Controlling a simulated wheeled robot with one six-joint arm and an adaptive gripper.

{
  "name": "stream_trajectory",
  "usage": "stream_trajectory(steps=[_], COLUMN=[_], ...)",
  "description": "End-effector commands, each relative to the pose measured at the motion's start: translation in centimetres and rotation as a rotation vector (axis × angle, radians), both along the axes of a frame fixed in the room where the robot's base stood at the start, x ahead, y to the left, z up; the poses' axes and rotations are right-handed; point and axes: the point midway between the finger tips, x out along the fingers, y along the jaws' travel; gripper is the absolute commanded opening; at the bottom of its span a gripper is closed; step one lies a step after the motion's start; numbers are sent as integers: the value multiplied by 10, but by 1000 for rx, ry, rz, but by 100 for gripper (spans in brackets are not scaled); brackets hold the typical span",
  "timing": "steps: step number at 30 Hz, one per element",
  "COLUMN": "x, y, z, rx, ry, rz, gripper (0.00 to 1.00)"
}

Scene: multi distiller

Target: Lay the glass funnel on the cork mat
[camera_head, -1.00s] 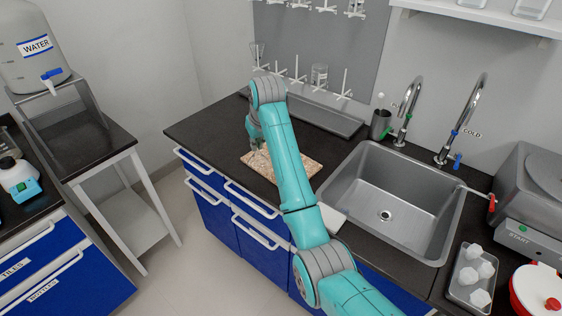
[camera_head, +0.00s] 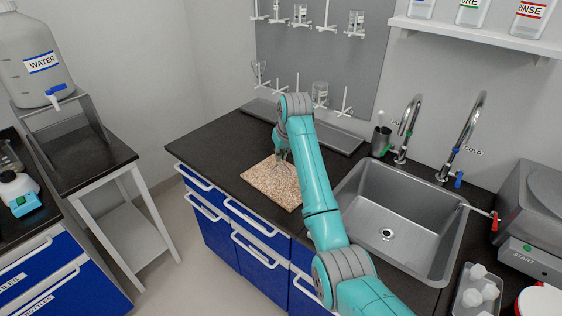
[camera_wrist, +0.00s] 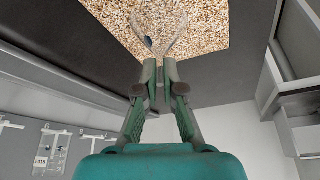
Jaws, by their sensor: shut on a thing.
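The cork mat (camera_head: 263,186), tan and speckled, lies flat on the black counter left of the sink. It fills the top of the wrist view (camera_wrist: 205,30). My gripper (camera_head: 283,156) is over the back part of the mat, pointing down. In the wrist view my gripper (camera_wrist: 160,66) is shut on the clear glass funnel (camera_wrist: 168,42), which shows against the mat beyond the fingertips. The funnel is faint and small in the head view. Whether it touches the mat, I cannot tell.
The steel sink (camera_head: 405,225) with two taps is right of the mat. A pegboard (camera_head: 345,60) with glassware stands behind, above a grey drip tray (camera_head: 335,135). A dark cup (camera_head: 381,141) stands by the taps. The counter left of the mat (camera_head: 215,150) is clear.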

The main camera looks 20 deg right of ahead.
Motion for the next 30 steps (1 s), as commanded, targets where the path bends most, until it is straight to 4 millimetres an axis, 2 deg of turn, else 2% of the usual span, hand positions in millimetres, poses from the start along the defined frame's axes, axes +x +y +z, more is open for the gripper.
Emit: stream_trajectory(steps=[3,6,16,17,19,30], x=[-1,0,0,0,0,0], y=[0,0,0,0,0,0], z=[-19,-26,-29,-29,-28,-25], rx=[0,0,0,0,0,0], ry=[4,1,1,1,1,0], rz=[0,0,0,0,0,0], gripper=[0,0,0,14,32,32])
